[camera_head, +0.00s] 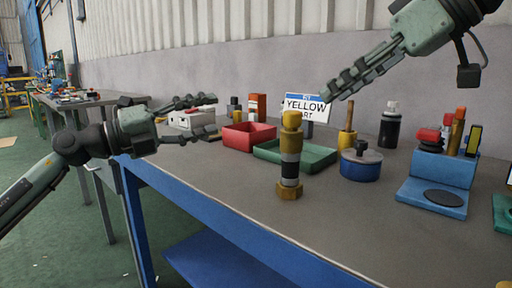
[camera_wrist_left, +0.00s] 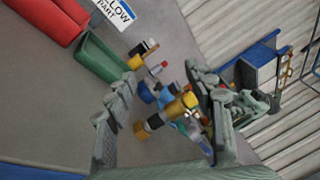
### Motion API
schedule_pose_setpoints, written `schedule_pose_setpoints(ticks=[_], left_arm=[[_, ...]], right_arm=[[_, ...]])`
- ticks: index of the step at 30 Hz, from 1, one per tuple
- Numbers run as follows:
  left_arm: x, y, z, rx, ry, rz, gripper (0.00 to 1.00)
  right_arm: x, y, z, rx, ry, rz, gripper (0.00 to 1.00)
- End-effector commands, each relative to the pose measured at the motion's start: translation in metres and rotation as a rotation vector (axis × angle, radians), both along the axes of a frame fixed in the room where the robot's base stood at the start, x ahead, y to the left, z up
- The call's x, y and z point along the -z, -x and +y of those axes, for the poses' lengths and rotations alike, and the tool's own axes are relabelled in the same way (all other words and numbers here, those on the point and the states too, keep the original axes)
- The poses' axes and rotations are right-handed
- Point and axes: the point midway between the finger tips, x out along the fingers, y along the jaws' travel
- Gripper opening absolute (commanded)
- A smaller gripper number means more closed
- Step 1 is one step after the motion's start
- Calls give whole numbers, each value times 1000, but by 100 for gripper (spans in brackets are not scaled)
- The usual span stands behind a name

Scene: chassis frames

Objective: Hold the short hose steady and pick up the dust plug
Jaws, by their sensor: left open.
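The short hose (camera_head: 290,165) stands upright near the table's front edge, with a brass hex foot, black and grey bands and a yellow top. The yellow piece on its top looks like the dust plug (camera_head: 291,120); I cannot tell for sure. My left gripper (camera_head: 212,116) is open and empty, left of the hose and apart from it, its fingers pointing right. In the left wrist view the hose (camera_wrist_left: 155,121) shows between the open fingers. My right gripper (camera_head: 337,88) hangs up and right of the hose, pointing down-left; its finger gap cannot be made out.
Behind the hose are a green tray (camera_head: 318,164), a red bin (camera_head: 240,140) and a yellow-part sign (camera_head: 306,106). A blue round tin (camera_head: 361,169), a dark bottle (camera_head: 390,128) and a blue stand (camera_head: 434,196) are to the right. The table front is clear.

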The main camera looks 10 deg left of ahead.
Motion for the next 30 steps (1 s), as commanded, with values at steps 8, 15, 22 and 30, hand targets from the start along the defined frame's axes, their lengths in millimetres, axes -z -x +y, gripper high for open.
schedule_pose_setpoints(ticks=[8,15,22,30], left_arm=[[23,68,-105,132,-761,-446,54],[35,78,-116,121,-1059,-620,54],[44,64,-134,120,-1079,-632,54],[59,41,-161,119,-1076,-629,54]], right_arm=[[0,0,0,0,0,0,34],[0,0,0,0,0,0,34],[0,0,0,0,0,0,34],[0,0,0,0,0,0,34]])
